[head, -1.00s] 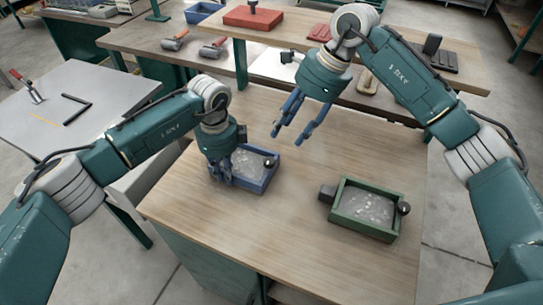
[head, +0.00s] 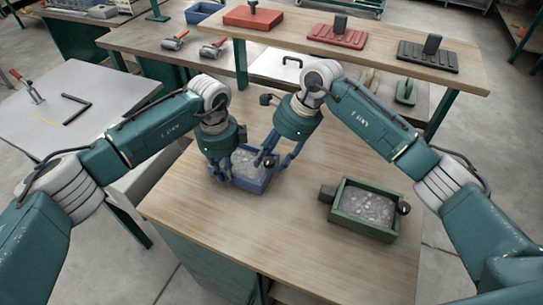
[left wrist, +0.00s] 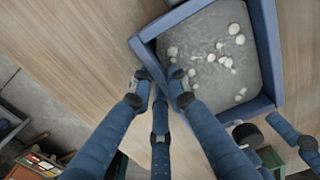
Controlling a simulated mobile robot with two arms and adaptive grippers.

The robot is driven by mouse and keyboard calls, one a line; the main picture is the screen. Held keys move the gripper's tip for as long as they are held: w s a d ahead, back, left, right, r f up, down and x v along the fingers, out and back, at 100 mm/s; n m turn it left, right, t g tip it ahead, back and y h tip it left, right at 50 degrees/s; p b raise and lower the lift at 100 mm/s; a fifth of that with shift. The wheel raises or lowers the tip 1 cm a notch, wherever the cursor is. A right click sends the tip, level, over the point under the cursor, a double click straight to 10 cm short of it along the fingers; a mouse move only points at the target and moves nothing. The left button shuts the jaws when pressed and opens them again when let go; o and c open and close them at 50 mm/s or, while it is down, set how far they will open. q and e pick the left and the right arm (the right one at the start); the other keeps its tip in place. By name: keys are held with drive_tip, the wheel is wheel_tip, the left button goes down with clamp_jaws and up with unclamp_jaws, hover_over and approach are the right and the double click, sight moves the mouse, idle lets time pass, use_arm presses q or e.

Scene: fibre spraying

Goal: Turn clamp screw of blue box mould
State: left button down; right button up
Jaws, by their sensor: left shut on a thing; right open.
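The blue box mould (head: 252,186) sits on the wooden table, filled with grey material dotted with pale lumps. It fills the upper right of the left wrist view (left wrist: 266,48). My left gripper (head: 220,178) is shut on the mould's left wall; its fingertips (left wrist: 160,82) show on both sides of the rim. The dark round clamp screw knob (head: 270,161) is at the mould's right side; a dark cylinder (left wrist: 247,134) shows there in the left wrist view. My right gripper (head: 274,165) is open, its fingers around the knob. Contact with the knob cannot be told.
A green box mould (head: 364,234) with a dark knob stands to the right on the same table, with bare wood between. Behind is a bench (head: 375,68) with red and black float-like tools. A grey table (head: 75,140) stands at the left.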

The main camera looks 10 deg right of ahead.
drive_tip(key=c, duration=1.1)
